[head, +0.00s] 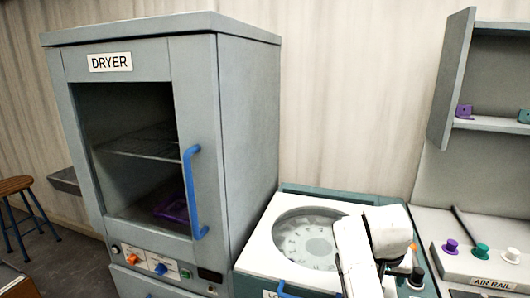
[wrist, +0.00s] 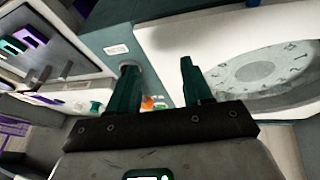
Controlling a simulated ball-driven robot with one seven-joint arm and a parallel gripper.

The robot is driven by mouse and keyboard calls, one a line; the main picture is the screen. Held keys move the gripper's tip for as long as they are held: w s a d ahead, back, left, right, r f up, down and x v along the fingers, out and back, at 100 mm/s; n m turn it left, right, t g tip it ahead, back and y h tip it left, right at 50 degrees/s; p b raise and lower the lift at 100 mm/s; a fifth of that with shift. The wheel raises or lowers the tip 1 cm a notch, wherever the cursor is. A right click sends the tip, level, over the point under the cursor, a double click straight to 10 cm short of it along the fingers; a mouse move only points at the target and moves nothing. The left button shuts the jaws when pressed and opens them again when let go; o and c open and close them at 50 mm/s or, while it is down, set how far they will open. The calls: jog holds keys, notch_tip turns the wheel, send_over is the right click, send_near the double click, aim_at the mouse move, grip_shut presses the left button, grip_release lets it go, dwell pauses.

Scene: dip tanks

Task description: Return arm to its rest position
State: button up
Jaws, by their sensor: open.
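My gripper (wrist: 158,75) shows in the wrist view with its two dark green fingers apart and nothing between them. In the head view my white arm stands at the lower right, in front of the machine with the round window; the gripper's fingers cannot be made out there. In the wrist view the fingers point toward the machine's teal edge, with the white lid to their right.
A grey dryer (head: 248,130) with a blue handle (head: 192,190) stands at left, a purple item (head: 172,208) inside. Beside it is the round-windowed machine (head: 262,250). An air rail panel (head: 490,283) with coloured knobs and an open cabinet (head: 452,80) are at right. A stool (head: 16,185) stands far left.

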jog(key=s+f+n+y, duration=0.1)
jog(key=s+f, duration=0.5)
jog(key=s, duration=0.7)
jog(key=s+a+f+n+g+y, duration=0.1)
jog(key=s+f, duration=0.5)
jog(key=s, duration=0.8)
jog(key=s+f+n+g+y, duration=0.1)
jog(key=s+f, duration=0.5)
jog(key=s, duration=0.8)
jog(key=shift+s+a+n, duration=0.2)
jog(key=shift+n, duration=0.5)
jog(key=shift+f, duration=0.1)
